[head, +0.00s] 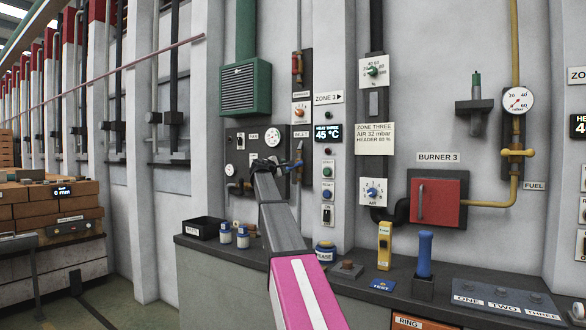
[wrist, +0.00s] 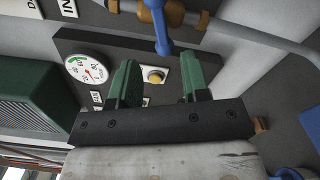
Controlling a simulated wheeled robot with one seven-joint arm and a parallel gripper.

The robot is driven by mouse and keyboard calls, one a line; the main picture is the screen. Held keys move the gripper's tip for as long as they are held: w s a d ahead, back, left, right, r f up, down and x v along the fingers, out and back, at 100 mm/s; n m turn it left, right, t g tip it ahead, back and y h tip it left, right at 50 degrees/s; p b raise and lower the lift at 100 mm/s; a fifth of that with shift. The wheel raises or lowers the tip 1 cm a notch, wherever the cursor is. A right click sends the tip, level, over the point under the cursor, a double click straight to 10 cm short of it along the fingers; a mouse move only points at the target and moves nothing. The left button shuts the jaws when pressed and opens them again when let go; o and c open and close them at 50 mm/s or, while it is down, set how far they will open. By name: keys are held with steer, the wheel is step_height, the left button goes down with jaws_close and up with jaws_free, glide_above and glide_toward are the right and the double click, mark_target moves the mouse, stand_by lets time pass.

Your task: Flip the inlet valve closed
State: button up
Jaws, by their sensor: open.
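The inlet valve has a blue lever (wrist: 161,38) on a brass body (wrist: 158,10) at the top of the wrist view, with a grey pipe running off to the right. The lever sticks out from the body toward the space between my fingers. In the head view the blue lever (head: 293,166) shows just right of my gripper (head: 268,163), below the INLET label (head: 300,134). In the wrist view my gripper (wrist: 158,68) is open, its two green fingers apart and empty. The lever's end appears just beyond the fingertips; I cannot tell whether they touch. My arm hides part of the panel.
A white gauge (wrist: 87,70) and a yellow button (wrist: 154,76) are on the dark panel. A green vented box (head: 246,87) hangs above it. Below, the counter holds a black tray (head: 203,228) and small jars (head: 242,237). A red burner box (head: 437,201) is to the right.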

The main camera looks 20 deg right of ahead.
steer(key=x, duration=1)
steer(key=shift+w, duration=0.1)
jaws_close()
